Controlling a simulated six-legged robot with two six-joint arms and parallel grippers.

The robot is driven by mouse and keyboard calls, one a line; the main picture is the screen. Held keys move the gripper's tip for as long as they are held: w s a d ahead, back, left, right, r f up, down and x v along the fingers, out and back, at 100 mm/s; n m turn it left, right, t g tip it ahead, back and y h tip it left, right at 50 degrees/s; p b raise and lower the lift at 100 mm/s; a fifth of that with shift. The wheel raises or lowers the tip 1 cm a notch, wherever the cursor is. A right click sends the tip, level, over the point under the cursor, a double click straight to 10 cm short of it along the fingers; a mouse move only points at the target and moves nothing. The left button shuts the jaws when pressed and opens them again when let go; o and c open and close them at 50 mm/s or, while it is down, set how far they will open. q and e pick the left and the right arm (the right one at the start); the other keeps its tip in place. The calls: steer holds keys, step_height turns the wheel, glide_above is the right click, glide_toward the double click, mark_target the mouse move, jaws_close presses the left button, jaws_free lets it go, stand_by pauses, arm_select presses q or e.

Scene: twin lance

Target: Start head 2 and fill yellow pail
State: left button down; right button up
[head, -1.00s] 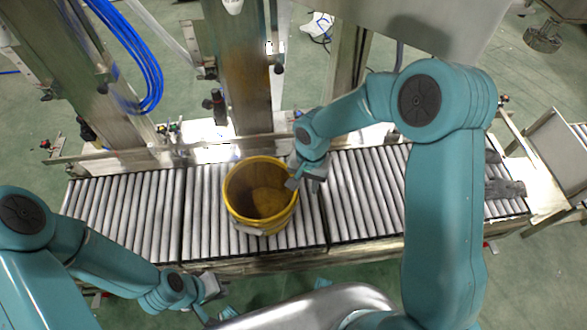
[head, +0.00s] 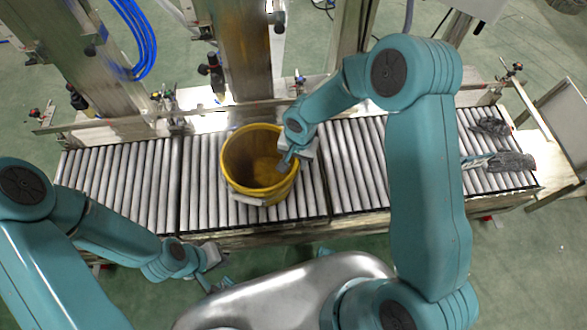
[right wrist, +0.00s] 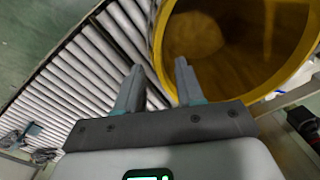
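The yellow pail (head: 233,185) stands upright on the roller conveyor (head: 120,190), open at the top, with a pale handle hanging at its front. Its inside looks yellow-brown, and I cannot tell whether there is anything in it. My right gripper (head: 285,163) is at the pail's right rim. In the right wrist view the right gripper (right wrist: 157,80) has its two fingers apart with nothing between them, and the pail (right wrist: 158,45) is just beyond the fingertips. I cannot tell if a finger touches it. My left gripper (head: 218,270) is low in front of the conveyor, its fingers small and unclear.
Steel columns (head: 235,50) with blue hoses (head: 145,40) stand behind the conveyor. Dark grey gloves (head: 510,162) lie on its right end. A guide rail (head: 110,127) runs along the back. The rollers left of the pail are clear.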

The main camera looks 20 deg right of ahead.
mark_target(294, 166)
steer(key=f, duration=0.3)
steer(key=f+b, duration=0.1)
steer(key=f, duration=0.3)
steer(key=shift+w+a, duration=0.2)
jaws_close()
